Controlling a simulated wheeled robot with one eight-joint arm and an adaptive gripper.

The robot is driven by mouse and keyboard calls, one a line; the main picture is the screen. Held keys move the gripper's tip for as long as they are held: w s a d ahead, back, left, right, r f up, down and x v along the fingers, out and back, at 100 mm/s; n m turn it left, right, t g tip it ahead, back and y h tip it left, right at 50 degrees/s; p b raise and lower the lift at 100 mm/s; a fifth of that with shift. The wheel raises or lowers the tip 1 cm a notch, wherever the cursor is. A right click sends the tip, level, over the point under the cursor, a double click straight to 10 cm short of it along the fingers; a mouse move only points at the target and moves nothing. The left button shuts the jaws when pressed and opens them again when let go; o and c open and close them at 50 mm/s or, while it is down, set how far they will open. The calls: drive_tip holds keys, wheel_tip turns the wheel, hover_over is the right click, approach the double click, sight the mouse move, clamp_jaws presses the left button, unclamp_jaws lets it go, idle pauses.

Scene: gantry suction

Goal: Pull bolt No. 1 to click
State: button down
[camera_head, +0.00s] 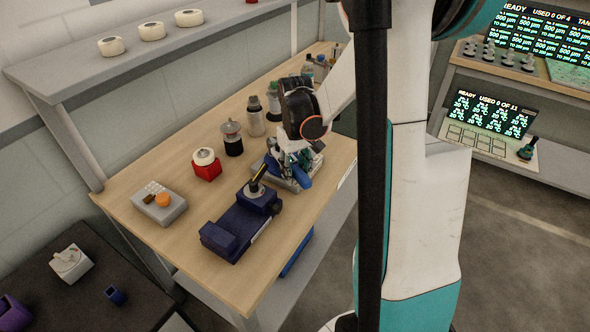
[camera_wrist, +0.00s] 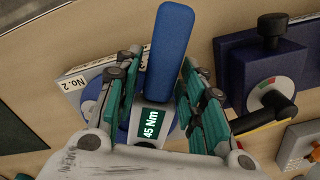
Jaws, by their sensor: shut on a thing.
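A torque wrench with a blue handle (camera_wrist: 167,50) and a green "45 Nm" label (camera_wrist: 150,122) lies between my gripper's fingers (camera_wrist: 160,85). My gripper is shut on it near the label, and the handle sticks out beyond the fingertips. In the head view my gripper (camera_head: 290,157) is low over a grey fixture (camera_head: 298,185) on the bench, with the blue handle (camera_head: 305,176) showing at its right. A plate edge marked "No. 2" (camera_wrist: 75,83) shows beside the left fingers, with blue round parts below. Bolt No. 1 and the wrench's head are hidden by my gripper.
A dark blue device (camera_head: 238,226) with a black-and-yellow lever stands in front of the fixture. A shelf (camera_head: 150,55) runs above the back.

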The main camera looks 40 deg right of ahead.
drive_tip(key=shift+r, duration=0.15)
drive_tip(key=shift+r+p, duration=2.2)
drive_tip(key=shift+r, duration=0.8)
drive_tip(key=shift+a, duration=0.15)
